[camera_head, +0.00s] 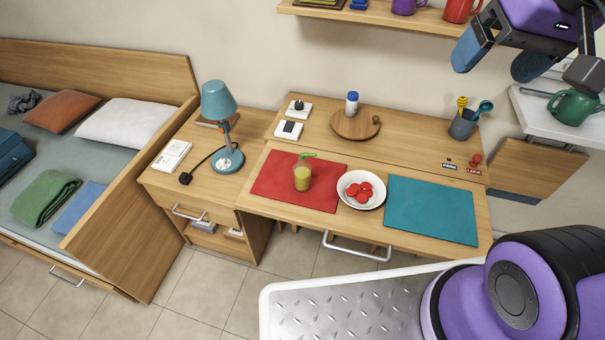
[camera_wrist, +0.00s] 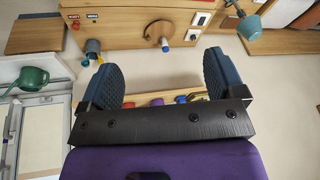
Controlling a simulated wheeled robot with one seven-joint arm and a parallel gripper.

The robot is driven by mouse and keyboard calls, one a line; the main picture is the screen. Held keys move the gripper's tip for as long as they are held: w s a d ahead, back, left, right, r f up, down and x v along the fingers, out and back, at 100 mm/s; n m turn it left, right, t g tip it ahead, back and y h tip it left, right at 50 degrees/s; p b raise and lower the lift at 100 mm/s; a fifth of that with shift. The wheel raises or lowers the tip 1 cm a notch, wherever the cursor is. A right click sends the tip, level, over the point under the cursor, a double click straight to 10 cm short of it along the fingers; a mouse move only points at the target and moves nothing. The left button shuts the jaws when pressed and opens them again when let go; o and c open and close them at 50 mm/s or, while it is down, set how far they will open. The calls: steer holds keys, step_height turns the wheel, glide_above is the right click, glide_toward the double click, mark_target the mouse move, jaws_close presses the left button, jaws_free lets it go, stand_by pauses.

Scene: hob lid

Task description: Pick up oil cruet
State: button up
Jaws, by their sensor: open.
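No thing in view is plainly an oil cruet. The nearest likeness is a small clear vessel of yellowish liquid (camera_head: 302,180) on the red mat (camera_head: 270,185), with a green piece at its top. Whether it is a cruet or a drinking glass I cannot tell. My gripper (camera_head: 499,60) is open and empty, high at the upper right in the head view, far from that vessel. In the wrist view my gripper (camera_wrist: 160,80) shows two blue fingers wide apart with nothing held between them.
On the desk are a white bowl with red pieces (camera_head: 345,198), a teal mat (camera_head: 430,222), a round wooden board (camera_head: 345,125), a blue-capped bottle (camera_head: 352,103) and a utensil cup (camera_head: 462,126). A lamp (camera_head: 219,104) stands left. A shelf (camera_head: 375,14) hangs above.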

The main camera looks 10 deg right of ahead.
steer(key=w+a+f+m+g+y, duration=0.3)
steer(key=w+a+f+m+y, duration=0.15)
steer(key=w+f, duration=0.45)
steer(key=w+a+f+m+g+y, duration=0.2)
steer(key=w+a+f+m+y, duration=0.25)
steer(key=w+f, duration=0.45)
step_height(320, 180, down, 13)
steer(key=w+a+m+t+y, duration=0.1)
steer(key=w+a+m+y, duration=0.15)
steer(key=m, duration=0.25)
steer(key=m+t, duration=0.3)
steer(key=m, duration=0.3)
glide_toward(302, 174)
steer(key=w+f, duration=0.1)
steer(key=d+f, duration=0.1)
steer(key=f, duration=0.1)
steer(key=shift+w, duration=0.4)
steer(key=shift+a+f, duration=0.1)
steer(key=shift+f, duration=0.2)
steer(key=x, duration=0.5)
steer(key=shift+w+r, duration=0.15)
steer(key=shift+x, duration=2.7)
steer(key=shift+w+r, duration=0.15)
steer(key=shift+r, duration=0.1)
steer(key=c, duration=1.2)
